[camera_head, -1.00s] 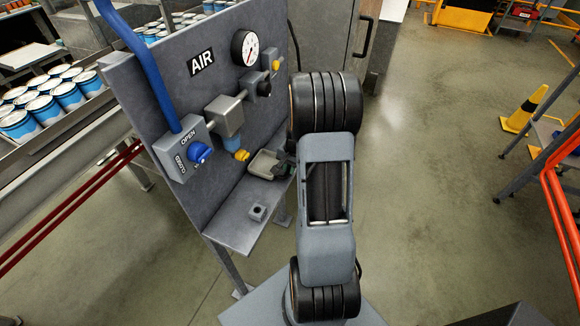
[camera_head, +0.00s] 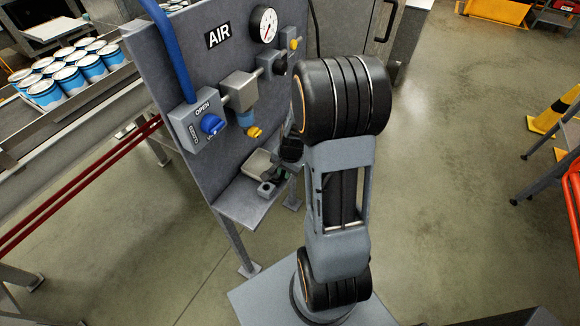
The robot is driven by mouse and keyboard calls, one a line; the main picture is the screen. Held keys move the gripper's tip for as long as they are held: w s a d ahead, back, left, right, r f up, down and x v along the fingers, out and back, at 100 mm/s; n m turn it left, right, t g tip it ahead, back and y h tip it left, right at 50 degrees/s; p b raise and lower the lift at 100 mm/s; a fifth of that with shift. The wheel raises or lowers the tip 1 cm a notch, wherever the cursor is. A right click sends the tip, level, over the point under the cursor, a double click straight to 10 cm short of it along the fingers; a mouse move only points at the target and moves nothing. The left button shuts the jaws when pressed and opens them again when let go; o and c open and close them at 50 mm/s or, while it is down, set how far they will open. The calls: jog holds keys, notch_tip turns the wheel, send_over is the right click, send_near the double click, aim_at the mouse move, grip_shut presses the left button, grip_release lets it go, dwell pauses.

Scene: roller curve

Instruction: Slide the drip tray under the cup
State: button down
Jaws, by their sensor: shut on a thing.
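The drip tray (camera_head: 257,164) is a shallow grey tray with a pale inside, low over the shelf (camera_head: 238,201) of the air panel. The cup (camera_head: 245,119) is the small blue bowl under the grey filter body, with a yellow drain knob (camera_head: 253,132) below it. The tray shows below and slightly right of the cup; whether it touches the shelf is unclear. My gripper (camera_head: 281,162) is shut on the tray's right side. Its fingertips are small and partly hidden by my arm.
A small grey block with a hole (camera_head: 267,190) stands on the shelf, close to the tray's front. The panel (camera_head: 190,75) carries a blue valve knob (camera_head: 212,125) and a gauge (camera_head: 264,24). Open floor (camera_head: 450,200) lies to the right.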

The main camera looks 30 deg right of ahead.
jog(key=shift+s+a, duration=0.2)
jog(key=shift+a, duration=0.05)
jog(key=c, duration=1.3)
grip_release()
jog(key=shift+a, duration=0.25)
jog(key=shift+o, duration=0.9)
jog(key=shift+d, duration=0.25)
notch_tip(320, 180, up, 14)
jog(key=s+d, duration=0.1)
jog(key=s, duration=0.1)
jog(key=shift+f, duration=0.2)
jog(key=shift+d, duration=0.1)
jog(key=s+a+r+n+t, duration=0.1)
jog(key=s+a+r+n, duration=0.1)
jog(key=s+a+n, duration=0.2)
jog(key=s+a+r+n+t+h, duration=0.1)
jog(key=s+a+r+n, duration=0.2)
jog(key=a+n, duration=0.5)
jog(key=shift+s+r+t, duration=0.2)
jog(key=shift+s+t, duration=0.1)
jog(key=shift+s, duration=0.1)
